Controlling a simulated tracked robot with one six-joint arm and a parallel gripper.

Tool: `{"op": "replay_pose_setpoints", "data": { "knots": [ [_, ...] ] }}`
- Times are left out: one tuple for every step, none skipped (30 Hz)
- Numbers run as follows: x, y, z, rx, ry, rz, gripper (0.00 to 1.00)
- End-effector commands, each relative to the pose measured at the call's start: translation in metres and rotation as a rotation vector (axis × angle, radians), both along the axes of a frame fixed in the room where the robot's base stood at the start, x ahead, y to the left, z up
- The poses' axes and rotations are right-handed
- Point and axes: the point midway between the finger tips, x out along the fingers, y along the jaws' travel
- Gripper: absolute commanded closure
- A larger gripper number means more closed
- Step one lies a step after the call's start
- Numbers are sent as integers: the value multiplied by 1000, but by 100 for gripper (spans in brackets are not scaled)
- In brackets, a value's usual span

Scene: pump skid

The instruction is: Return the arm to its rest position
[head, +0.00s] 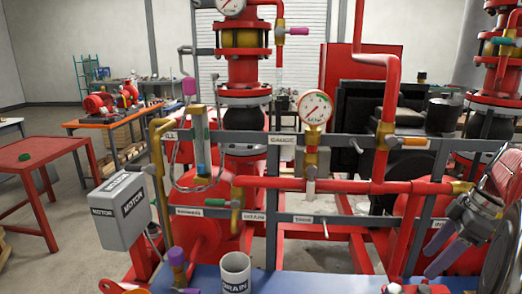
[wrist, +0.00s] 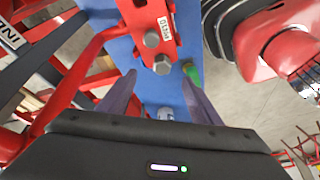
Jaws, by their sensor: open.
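My gripper (head: 431,262) is at the right of the head view, in front of the red pump skid's pipework, with its grey-purple fingers pointing down and left. In the wrist view my gripper (wrist: 160,80) shows two fingers spread apart. No object is held between them. Below them is a blue surface (wrist: 118,48) with a red bracket (wrist: 148,20) carrying two grey bolts. A green item (wrist: 192,74) is near the right fingertip.
A horizontal red pipe (head: 345,187) and grey rails cross in front of me. A pressure gauge (head: 314,107), a grey motor box (head: 122,209) and a white drain cup (head: 235,274) are nearby. A red table (head: 40,154) stands at the left, with open floor around it.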

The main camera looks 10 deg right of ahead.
Motion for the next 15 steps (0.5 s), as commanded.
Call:
{"op": "replay_pose_setpoints", "data": {
  "knots": [
    [-1,-2,-6,2,23,-63,42],
    [-2,-2,-10,5,40,-104,42],
    [-3,-4,-15,7,60,-160,42],
    [-5,-4,-19,7,75,-203,42],
    [-6,-4,-22,8,89,-245,42],
    [-8,-4,-26,8,106,-300,42],
    [-10,-3,-28,5,119,-340,42],
    [-11,-3,-31,3,130,-380,42],
    [-13,0,-33,1,146,-431,42],
    [-13,1,-35,-2,156,-470,42],
    [-14,4,-37,-4,165,-506,42],
    [-15,8,-39,-9,177,-554,42],
    [-16,11,-40,-14,185,-589,42],
    [-16,15,-41,-18,193,-623,42],
    [-16,20,-43,-23,200,-668,42]
  ]
}}
